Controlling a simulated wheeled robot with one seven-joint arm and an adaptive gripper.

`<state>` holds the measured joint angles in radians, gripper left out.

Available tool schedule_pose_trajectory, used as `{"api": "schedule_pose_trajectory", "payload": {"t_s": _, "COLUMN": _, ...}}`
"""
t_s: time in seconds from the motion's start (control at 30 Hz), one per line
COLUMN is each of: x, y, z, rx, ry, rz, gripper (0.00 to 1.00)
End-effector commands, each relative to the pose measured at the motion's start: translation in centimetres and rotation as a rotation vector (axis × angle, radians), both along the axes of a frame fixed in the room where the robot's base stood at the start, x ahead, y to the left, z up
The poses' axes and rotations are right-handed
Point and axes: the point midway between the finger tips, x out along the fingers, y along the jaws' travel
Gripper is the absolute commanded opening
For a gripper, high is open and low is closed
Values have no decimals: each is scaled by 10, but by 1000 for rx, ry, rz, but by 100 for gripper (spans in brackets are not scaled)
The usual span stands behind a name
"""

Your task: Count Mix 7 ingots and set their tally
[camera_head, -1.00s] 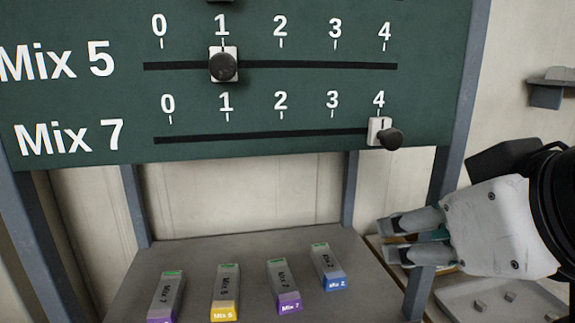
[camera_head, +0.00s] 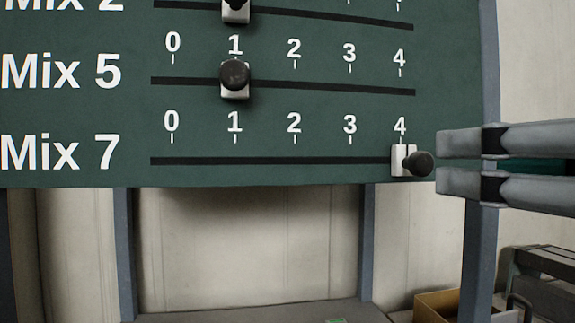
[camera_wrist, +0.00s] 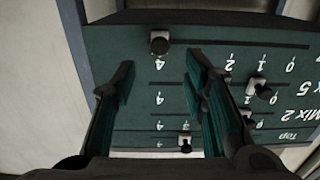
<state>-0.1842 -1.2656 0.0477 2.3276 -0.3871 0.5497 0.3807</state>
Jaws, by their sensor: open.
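The Mix 7 slider (camera_head: 404,160), a white block with a dark round knob, stands at 4, at the right end of the bottom slot. My gripper (camera_head: 438,163) is open at the right, its two fingers above and below the knob's level. The knob's tip is close to the fingertips; I cannot tell whether they touch. In the wrist view the board is upside down, and the Mix 7 knob (camera_wrist: 159,43) lies beyond the gap between my open fingers (camera_wrist: 160,75). The ingots are out of the head view, except perhaps a green patch (camera_head: 336,321) at the bottom edge.
The Mix 5 slider (camera_head: 235,79) stands at 1 on the green board (camera_head: 300,100). The Mix 2 slider (camera_head: 236,10) is above it, partly cut off. A grey post (camera_head: 485,255) runs beside the board. A yellow-brown box (camera_head: 445,306) sits at the lower right.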

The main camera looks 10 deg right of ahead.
Motion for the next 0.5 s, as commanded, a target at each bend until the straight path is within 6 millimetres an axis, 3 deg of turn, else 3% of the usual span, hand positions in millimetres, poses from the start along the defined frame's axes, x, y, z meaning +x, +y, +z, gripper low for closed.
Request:
{"api": "schedule_pose_trajectory", "payload": {"t_s": 0.2, "x": 44, "y": 0, "z": -3, "rx": 0, "ry": 7, "rz": 0, "gripper": 40}}
{"api": "schedule_pose_trajectory", "payload": {"t_s": 0.5, "x": 81, "y": 0, "z": -1, "rx": -1, "ry": 3, "rz": 0, "gripper": 40}}
